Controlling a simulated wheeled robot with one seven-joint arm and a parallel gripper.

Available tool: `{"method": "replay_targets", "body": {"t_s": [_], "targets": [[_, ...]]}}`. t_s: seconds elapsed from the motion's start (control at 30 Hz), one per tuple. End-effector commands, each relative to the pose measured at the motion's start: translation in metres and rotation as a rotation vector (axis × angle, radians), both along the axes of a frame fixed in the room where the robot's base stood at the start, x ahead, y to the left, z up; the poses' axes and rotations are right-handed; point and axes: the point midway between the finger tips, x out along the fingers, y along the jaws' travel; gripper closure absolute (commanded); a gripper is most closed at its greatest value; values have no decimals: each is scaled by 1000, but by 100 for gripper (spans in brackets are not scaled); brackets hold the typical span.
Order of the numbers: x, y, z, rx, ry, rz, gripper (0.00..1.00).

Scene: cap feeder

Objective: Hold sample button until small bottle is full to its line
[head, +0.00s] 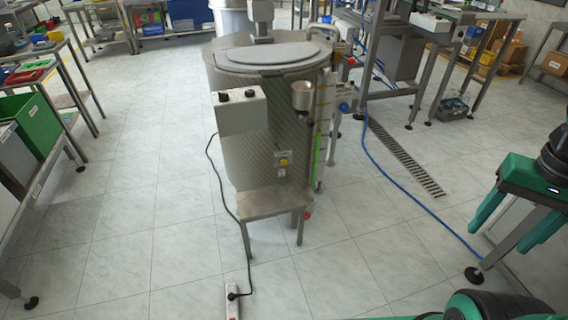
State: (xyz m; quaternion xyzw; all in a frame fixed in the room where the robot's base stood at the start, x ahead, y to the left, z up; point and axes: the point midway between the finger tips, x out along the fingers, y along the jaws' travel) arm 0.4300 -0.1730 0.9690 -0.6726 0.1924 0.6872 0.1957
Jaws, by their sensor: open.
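A large steel vat (262,135) with a grey lid stands in the middle of the head view. On its front is a small yellow plate with a dark round part (284,158), which may be the sample button; I cannot tell for sure. A grey control box (240,111) with two black knobs sits on the vat's upper left front. I cannot make out a small bottle or its fill line. My gripper (500,234) is at the right edge, its two green fingers apart with nothing seen between them, well away from the vat.
A low steel stand (272,202) is in front of the vat. A black cable runs to a power strip (233,299) on the floor. A blue hose (412,199) and a drain grate (403,158) lie right of the vat. Tables line the left; floor between is clear.

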Motion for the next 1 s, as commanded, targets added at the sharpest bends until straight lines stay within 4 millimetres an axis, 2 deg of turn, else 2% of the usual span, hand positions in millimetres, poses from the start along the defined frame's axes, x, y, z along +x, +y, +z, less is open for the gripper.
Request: {"method": "replay_targets", "body": {"t_s": [0.33, 0.6, 1.0], "targets": [[0, 0, 0, 0, 0, 0, 38], [0, 0, 0, 0, 0, 0, 100], [0, 0, 0, 0, 0, 0, 100]]}}
